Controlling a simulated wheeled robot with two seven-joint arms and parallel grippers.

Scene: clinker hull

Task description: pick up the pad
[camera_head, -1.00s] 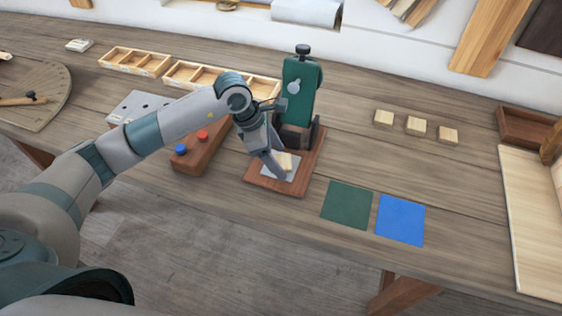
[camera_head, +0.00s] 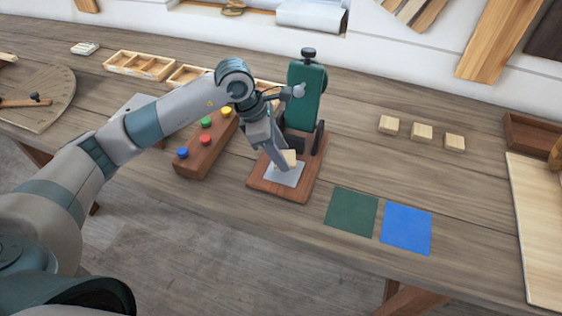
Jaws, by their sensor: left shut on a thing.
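The pad (camera_head: 289,157) is a small pale wooden block over the grey metal plate (camera_head: 287,176) of the green press (camera_head: 306,90). My left gripper (camera_head: 284,160) reaches down from the left and is shut on the pad. The pad looks slightly raised above the plate, though the gripper hides part of it and the gap is hard to judge. My right gripper is not in view.
A wooden block with coloured buttons (camera_head: 208,150) stands left of the press. A green square (camera_head: 351,212) and a blue square (camera_head: 406,228) lie to its right. Three similar wooden blocks (camera_head: 421,132) sit farther back. The bench between is clear.

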